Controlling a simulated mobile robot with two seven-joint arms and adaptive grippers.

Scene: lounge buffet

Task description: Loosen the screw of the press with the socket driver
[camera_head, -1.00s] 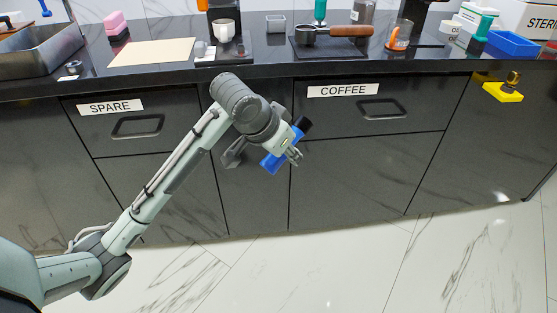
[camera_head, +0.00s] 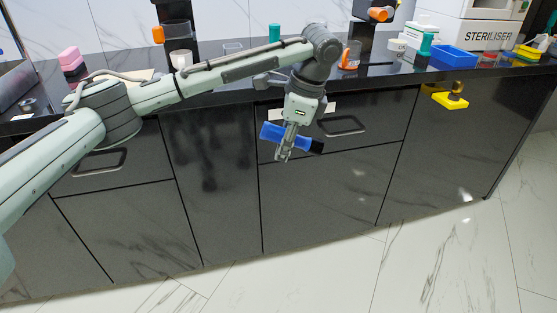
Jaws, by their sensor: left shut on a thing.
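My left gripper (camera_head: 284,152) hangs fingers-down in front of the counter drawers, at the middle of the head view. It is shut on a blue tool with a black end, which looks like the socket driver (camera_head: 270,132). The driver lies across the fingers, slightly tilted, with its black end to the right. My right gripper is not in view.
The dark counter (camera_head: 220,97) holds cups, an orange-handled jug (camera_head: 349,56), a blue tray (camera_head: 454,57) and the steriliser (camera_head: 490,33). A drawer handle (camera_head: 342,125) is close behind the gripper. The space between gripper and yellow bracket is clear.

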